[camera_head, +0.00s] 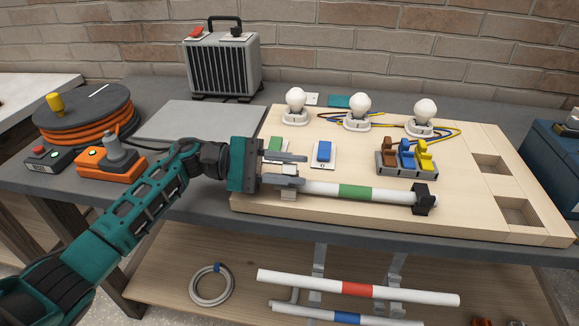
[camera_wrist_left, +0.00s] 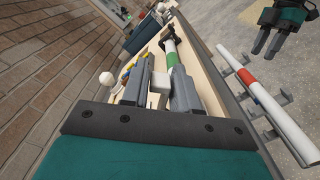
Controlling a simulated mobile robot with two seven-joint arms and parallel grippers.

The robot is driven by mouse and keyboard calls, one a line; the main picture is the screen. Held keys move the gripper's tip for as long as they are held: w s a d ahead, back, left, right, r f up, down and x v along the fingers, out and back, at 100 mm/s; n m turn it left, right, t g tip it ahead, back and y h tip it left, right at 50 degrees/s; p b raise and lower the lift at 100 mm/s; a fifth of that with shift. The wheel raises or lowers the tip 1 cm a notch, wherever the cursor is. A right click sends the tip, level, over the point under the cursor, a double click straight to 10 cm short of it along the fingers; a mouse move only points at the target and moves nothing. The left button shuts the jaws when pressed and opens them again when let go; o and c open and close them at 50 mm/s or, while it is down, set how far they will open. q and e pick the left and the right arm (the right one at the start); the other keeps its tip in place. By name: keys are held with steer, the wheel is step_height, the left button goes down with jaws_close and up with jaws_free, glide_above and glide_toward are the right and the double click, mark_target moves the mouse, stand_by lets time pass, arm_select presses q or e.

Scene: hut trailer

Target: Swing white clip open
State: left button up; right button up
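A white clip (camera_head: 289,194) stands at the left end of a white tube (camera_head: 320,188) with a green band, on the wooden board. My left gripper (camera_head: 300,169) is at this clip, its two grey fingers apart with a white part of the clip between them. In the left wrist view the white clip part (camera_wrist_left: 158,88) nearly fills the gap between the fingers; whether they press on it I cannot tell. The tube's far end sits in a black holder (camera_head: 425,198). My right gripper (camera_wrist_left: 270,38) shows in the left wrist view, fingers apart, empty, away from the board.
Green and blue switches (camera_head: 323,153) lie just behind the fingers. Three bulbs (camera_head: 358,107) and coloured lever connectors (camera_head: 407,160) stand further back on the wooden board (camera_head: 460,215). Tubes with red and blue bands (camera_head: 357,289) lie below, in front of the table.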

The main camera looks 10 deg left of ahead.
arm_select(q)
jaws_close()
